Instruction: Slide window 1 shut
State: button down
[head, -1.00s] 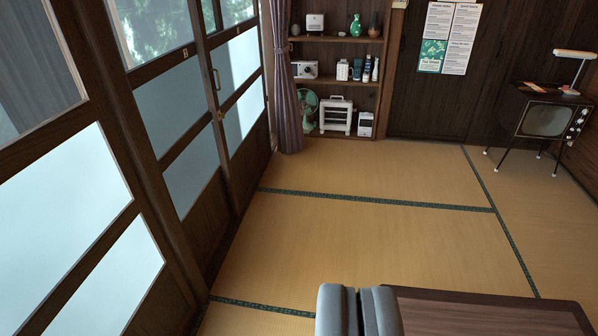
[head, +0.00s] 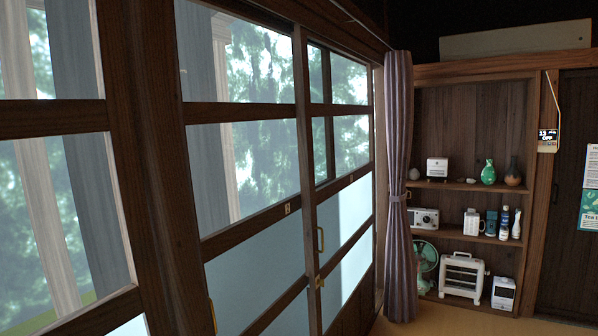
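A row of wood-framed sliding windows runs along the left, with clear upper panes and frosted lower panes. The middle sash (head: 245,222) has a small number plate (head: 287,208) on its rail; I cannot read it for sure. The sash beyond it (head: 345,187) stands to its right. A brass pull handle (head: 321,239) sits on the upright between them, with a small brass fitting (head: 320,283) below. Another brass handle (head: 212,315) shows at the bottom, at the left edge of the middle sash. I cannot tell which sash is open. My gripper is out of view.
A tied purple curtain (head: 399,190) hangs at the far end of the windows. Beyond it is a shelf unit (head: 465,186) with a green fan (head: 426,262) and a white heater (head: 462,276) at its foot. A little tatami floor (head: 440,318) shows at bottom right.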

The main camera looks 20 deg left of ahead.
aim_at(339, 216)
jog(key=z, duration=0.1)
jog(key=i, duration=2.7)
jog(key=z, duration=0.25)
